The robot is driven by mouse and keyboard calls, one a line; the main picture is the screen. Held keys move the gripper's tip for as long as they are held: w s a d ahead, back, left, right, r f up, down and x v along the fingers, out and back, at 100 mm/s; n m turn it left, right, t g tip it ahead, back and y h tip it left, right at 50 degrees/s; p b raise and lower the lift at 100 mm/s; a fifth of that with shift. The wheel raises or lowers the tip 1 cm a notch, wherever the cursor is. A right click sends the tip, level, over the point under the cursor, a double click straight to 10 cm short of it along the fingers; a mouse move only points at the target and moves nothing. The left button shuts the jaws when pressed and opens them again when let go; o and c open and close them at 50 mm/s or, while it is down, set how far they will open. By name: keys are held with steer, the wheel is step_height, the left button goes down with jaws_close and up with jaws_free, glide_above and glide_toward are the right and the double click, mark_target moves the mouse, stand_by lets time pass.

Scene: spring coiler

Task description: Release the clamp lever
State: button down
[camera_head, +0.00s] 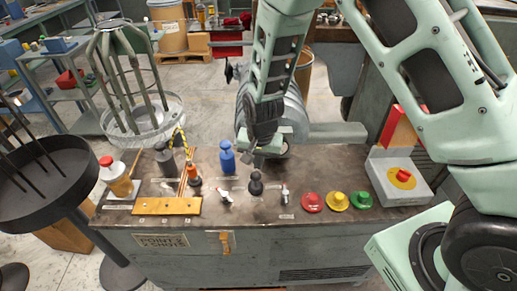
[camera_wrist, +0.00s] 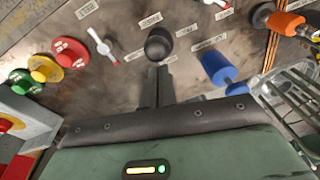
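Several levers stand on the machine's worktop, and their labels are too small to read, so I cannot tell which is the clamp lever. A black ball-topped lever (camera_head: 256,184) stands near the middle; it also shows in the wrist view (camera_wrist: 158,43). A blue-handled lever (camera_head: 227,158) stands behind it to the left, and right of it in the wrist view (camera_wrist: 218,68). An orange-handled lever (camera_head: 193,175) is further left. My gripper (camera_head: 248,157) is above the worktop, behind the black knob. In the wrist view its fingers (camera_wrist: 157,72) look shut together, empty, pointing toward the black knob, apparently apart from it.
Small toggles (camera_head: 225,195) (camera_head: 284,194) flank the black lever. Red (camera_head: 312,202), yellow (camera_head: 337,201) and green (camera_head: 361,200) buttons sit right, before a grey box with a red button (camera_head: 403,176). A wire reel (camera_head: 145,120) and a black round tray (camera_head: 40,180) stand left.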

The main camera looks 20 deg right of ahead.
steer(key=shift+s+a+f, duration=0.2)
steer(key=shift+s, duration=0.45)
step_height(320, 180, up, 12)
steer(key=d, duration=0.1)
steer(key=shift+w+d, duration=0.3)
steer(key=shift+w, duration=0.15)
stand_by(0.4)
